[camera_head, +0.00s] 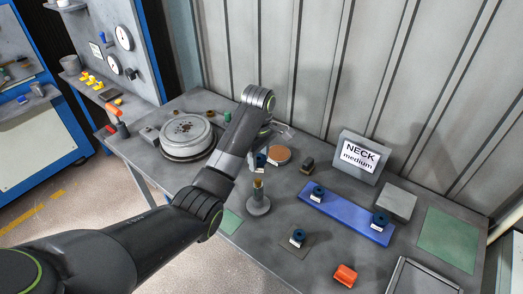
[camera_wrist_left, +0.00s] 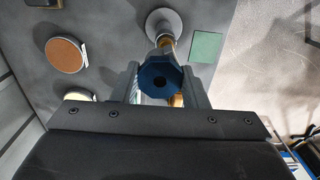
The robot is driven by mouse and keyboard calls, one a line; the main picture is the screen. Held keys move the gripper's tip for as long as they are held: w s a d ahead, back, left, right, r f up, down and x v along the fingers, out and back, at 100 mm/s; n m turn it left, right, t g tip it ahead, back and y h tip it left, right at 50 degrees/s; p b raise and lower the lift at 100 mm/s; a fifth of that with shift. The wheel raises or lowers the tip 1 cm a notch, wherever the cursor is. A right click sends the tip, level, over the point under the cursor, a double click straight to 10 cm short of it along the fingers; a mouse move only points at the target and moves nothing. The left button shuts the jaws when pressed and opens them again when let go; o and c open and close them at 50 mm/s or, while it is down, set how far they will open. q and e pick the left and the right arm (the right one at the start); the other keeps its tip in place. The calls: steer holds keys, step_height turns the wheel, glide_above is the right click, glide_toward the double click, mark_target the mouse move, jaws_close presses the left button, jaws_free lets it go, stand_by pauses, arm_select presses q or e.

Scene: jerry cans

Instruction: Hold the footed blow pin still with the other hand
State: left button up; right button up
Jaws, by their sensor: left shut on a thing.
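The footed blow pin (camera_head: 258,203) stands upright on the grey bench, with a round grey foot and a brass-coloured upper part. In the left wrist view its foot (camera_wrist_left: 164,22) shows beyond the fingers. My left gripper (camera_wrist_left: 162,88) is shut on a dark blue faceted piece (camera_wrist_left: 158,78). In the head view this blue piece (camera_head: 261,160) shows just above the pin's top; I cannot tell whether they touch. My left arm partly hides the fingers in the head view. My right gripper is in neither view.
A blue strip (camera_head: 347,215) carries two similar dark blue pieces, and another (camera_head: 298,237) sits on a small plate in front. A round metal lid (camera_head: 187,136), a copper disc (camera_head: 279,155), a NECK medium sign (camera_head: 361,157) and an orange item (camera_head: 345,274) stand around.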

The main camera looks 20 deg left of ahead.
mark_target(258, 169)
arm_select(q)
steer(key=shift+s+r, duration=0.4)
steer(key=shift+s, duration=0.4)
steer(key=shift+f, duration=0.1)
steer(key=f, duration=0.3)
steer(key=shift+w+f, duration=0.15)
steer(key=shift+w, duration=0.2)
steer(key=shift+f, duration=0.25)
steer(key=shift+s+f, duration=0.1)
steer(key=shift+f, duration=0.1)
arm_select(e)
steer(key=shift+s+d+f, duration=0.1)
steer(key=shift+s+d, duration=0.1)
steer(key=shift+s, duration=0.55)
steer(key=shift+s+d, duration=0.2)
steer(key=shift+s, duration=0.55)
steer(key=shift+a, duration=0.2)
